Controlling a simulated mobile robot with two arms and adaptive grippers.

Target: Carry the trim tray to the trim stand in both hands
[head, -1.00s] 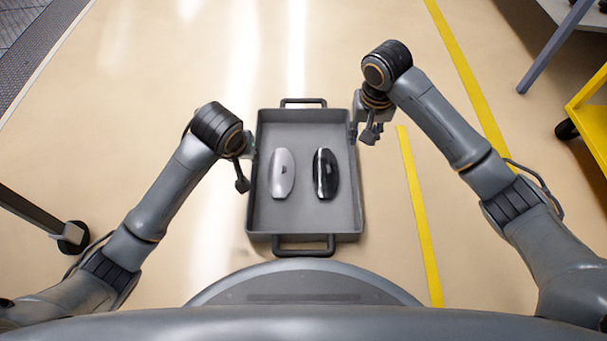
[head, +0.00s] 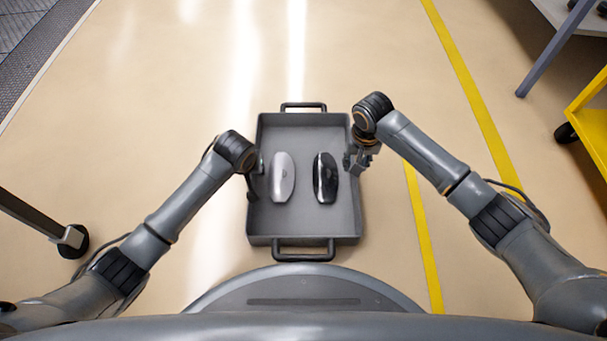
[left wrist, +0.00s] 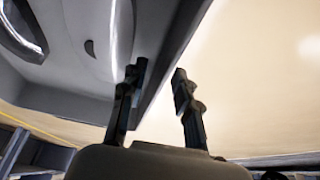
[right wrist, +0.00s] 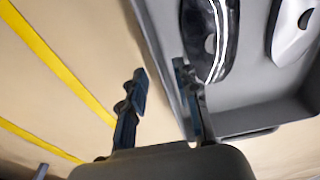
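The grey trim tray (head: 305,226) lies level in front of me in the head view, with a handle at its far and near ends. It holds a silver trim piece (head: 283,178) and a black trim piece (head: 326,178). My left gripper (head: 253,185) is at the tray's left wall, fingers apart, one on each side of the wall (left wrist: 165,80). My right gripper (head: 352,160) is at the right wall, its fingers also apart and on both sides of the wall (right wrist: 160,70). I cannot identify the trim stand. What supports the tray is hidden.
A yellow cart (head: 590,125) and a table with a grey-blue leg (head: 550,55) stand at the right. Yellow lines (head: 465,75) mark the floor. A dark post with a round foot (head: 72,240) is at the left. The floor beyond the tray is clear.

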